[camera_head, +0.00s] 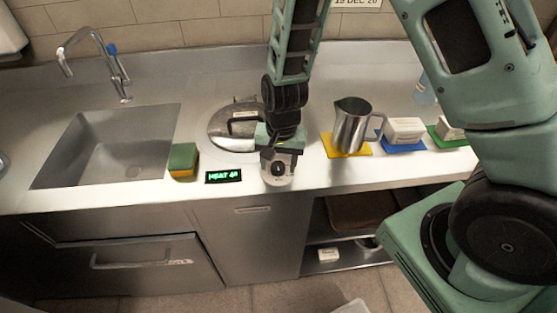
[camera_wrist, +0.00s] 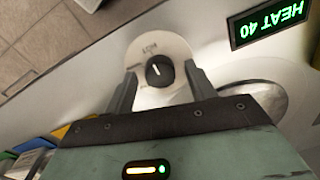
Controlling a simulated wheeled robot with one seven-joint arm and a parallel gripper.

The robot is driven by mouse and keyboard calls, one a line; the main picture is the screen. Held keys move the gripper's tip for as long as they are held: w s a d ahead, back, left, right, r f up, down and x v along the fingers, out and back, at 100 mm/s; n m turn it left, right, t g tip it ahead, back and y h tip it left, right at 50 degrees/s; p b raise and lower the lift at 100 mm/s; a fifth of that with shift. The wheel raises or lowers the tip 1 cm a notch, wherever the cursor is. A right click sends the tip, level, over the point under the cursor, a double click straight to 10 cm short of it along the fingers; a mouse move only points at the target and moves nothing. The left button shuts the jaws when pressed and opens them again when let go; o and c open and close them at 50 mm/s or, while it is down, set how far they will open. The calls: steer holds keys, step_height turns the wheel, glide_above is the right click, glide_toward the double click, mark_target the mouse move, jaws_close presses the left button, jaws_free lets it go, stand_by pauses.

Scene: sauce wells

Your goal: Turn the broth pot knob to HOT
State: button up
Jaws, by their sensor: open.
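The broth pot knob is a small black knob (camera_wrist: 159,70) with a white pointer line, set on a round pale dial plate (camera_wrist: 176,47) with lettering. In the head view the knob (camera_head: 278,169) sits at the counter's front edge, just below my gripper (camera_head: 277,158). In the wrist view my gripper (camera_wrist: 160,90) is open, with one finger on each side of the knob; I cannot tell whether they touch it. A black display (camera_head: 223,176) left of the knob glows green; in the wrist view it (camera_wrist: 270,22) reads HEAT 40. The lidded pot (camera_head: 222,122) is set in the counter behind, partly hidden by my arm.
A green and yellow sponge (camera_head: 183,160) stands left of the display, beside the sink (camera_head: 85,160). A steel pitcher (camera_head: 352,125) on a yellow mat (camera_head: 328,146) stands to the right. White blocks (camera_head: 405,128) on coloured mats lie further right.

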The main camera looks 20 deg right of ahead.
mark_target(282, 166)
step_height(282, 166, up, 17)
steer(key=shift+s+d+r, duration=0.2)
steer(key=shift+s+d, duration=0.05)
steer(key=shift+d, duration=0.15)
stand_by(0.5)
